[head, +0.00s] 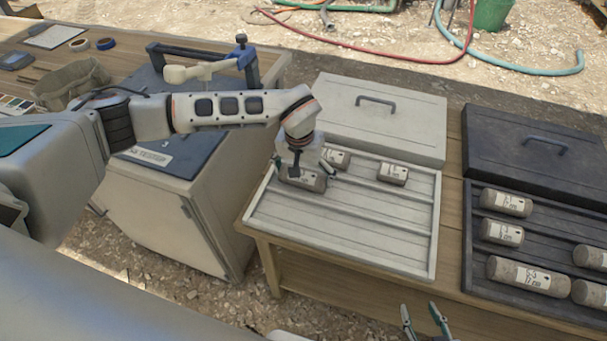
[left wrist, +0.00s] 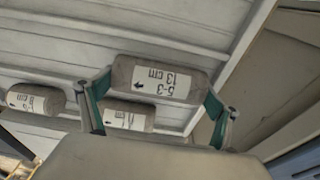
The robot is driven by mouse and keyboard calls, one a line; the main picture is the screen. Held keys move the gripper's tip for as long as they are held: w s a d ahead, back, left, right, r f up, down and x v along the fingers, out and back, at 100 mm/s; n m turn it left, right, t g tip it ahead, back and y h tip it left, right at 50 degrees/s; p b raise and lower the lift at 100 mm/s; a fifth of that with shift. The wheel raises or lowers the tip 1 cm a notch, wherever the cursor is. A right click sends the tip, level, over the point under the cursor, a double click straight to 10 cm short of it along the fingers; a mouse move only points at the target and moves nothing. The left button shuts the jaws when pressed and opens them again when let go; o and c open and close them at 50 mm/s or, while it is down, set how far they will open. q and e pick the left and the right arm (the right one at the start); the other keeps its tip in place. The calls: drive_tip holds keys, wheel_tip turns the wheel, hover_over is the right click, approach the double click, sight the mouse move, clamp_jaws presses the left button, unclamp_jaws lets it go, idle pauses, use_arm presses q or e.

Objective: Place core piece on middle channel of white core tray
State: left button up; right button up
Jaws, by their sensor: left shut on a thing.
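My left gripper (head: 303,171) is shut on a grey cylindrical core piece (head: 302,181) with a white label. In the left wrist view the core piece (left wrist: 162,80) lies crosswise between the two fingers, its label reading 5-3, 13 cm. It is over the left part of the white core tray (head: 335,235), which has long parallel channels split by thin ridges. I cannot tell whether it touches the tray. Two other cores, one (head: 336,159) partly behind the gripper and one (head: 394,174) further right, lie in the far channel. My right gripper (head: 419,308) is open and empty at the bottom edge.
A white lid (head: 385,125) with a dark handle stands behind the white tray. A black tray (head: 512,262) with several cores and a black lid (head: 540,150) are on the right. A tester cabinet (head: 165,215) stands at left. The white tray's near channels are empty.

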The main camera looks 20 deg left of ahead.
sight(301, 179)
use_arm(q)
drive_tip(key=shift+f, duration=0.1)
drive_tip(key=o, duration=1.6)
drive_tip(key=shift+c, duration=0.2)
wheel_tip(301, 179, up, 12)
drive_tip(key=s, duration=0.2)
drive_tip(key=shift+p, duration=0.35)
